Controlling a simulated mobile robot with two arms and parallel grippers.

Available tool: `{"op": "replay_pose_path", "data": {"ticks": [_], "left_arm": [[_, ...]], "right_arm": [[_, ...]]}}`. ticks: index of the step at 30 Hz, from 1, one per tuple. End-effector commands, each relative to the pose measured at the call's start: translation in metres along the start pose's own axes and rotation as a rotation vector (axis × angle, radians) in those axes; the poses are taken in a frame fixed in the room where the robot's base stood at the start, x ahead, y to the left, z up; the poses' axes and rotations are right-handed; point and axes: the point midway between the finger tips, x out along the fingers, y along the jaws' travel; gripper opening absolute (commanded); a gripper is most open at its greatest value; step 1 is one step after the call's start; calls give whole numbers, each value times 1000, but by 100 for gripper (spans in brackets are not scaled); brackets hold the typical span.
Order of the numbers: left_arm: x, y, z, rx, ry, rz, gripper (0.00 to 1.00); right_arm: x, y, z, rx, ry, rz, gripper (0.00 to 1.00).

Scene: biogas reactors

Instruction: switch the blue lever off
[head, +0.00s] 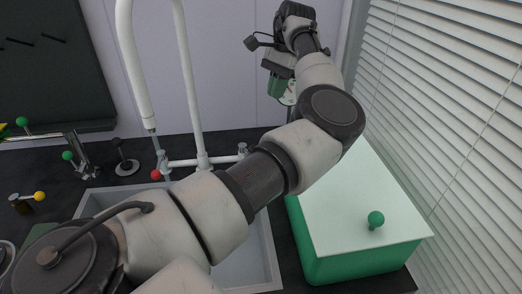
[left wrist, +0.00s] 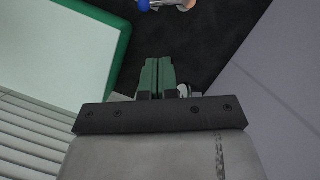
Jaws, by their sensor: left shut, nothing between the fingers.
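The blue lever (left wrist: 143,5) shows at the top edge of the left wrist view as a blue knob beside a short silver part, partly cut off by the frame. I cannot make it out in the head view. My left gripper (left wrist: 158,65) has green fingers closed together with nothing between them. In the wrist view the fingertips point toward the dark countertop, below and apart from the blue knob. In the head view the left gripper (head: 275,86) is at the far end of my arm, upper right, pointing down. My right gripper is not in view.
A green box with a pale lid (head: 355,200) and green knob stands at the right by the blinds. A sink (head: 262,255) with a white faucet and red knob (head: 156,174) lies under my arm. Small valves with green and yellow knobs stand at left. A gauge (head: 290,92) is behind the gripper.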

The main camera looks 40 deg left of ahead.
Motion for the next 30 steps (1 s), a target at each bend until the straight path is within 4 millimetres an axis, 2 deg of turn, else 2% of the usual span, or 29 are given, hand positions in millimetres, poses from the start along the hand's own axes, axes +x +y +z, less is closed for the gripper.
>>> {"op": "replay_pose_path", "data": {"ticks": [1,6,18,24,30], "left_arm": [[17,0,-1,-2,-4,1,0],[54,0,-1,-2,-4,-1,0],[134,1,0,0,-1,2,0],[157,0,0,0,0,0,0],[163,0,0,0,0,0,0]], "right_arm": [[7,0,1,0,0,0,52],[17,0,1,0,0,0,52],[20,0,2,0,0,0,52],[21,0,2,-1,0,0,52],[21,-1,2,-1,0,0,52]]}}
